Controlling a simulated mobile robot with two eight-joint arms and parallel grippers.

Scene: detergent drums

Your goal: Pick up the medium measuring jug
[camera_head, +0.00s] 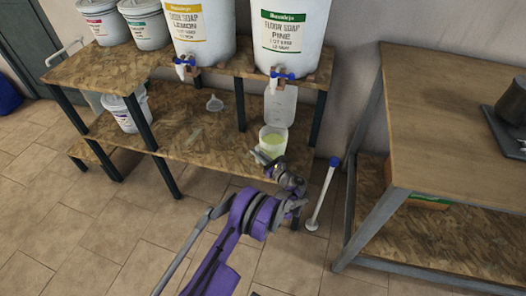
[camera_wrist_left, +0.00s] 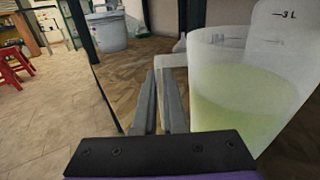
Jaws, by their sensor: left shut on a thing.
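A translucent jug (camera_head: 273,140) holding pale yellow-green liquid is at the right end of the lower shelf, below the pine drum's tap. In the left wrist view the jug (camera_wrist_left: 238,110) fills the right side, upright, its handle at its left. My left gripper (camera_head: 268,158) reaches it from the front and is shut on the handle; its fingers (camera_wrist_left: 165,105) show beside the jug in the wrist view. I cannot tell whether the jug's base touches the shelf. A taller clear jug (camera_head: 281,104) stands right behind it. My right gripper is out of view.
The pine drum (camera_head: 292,42) and lemon drum (camera_head: 203,35) stand above on the upper shelf (camera_head: 110,67). A white pole (camera_head: 322,195) leans to the right, near another table (camera_head: 455,95).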

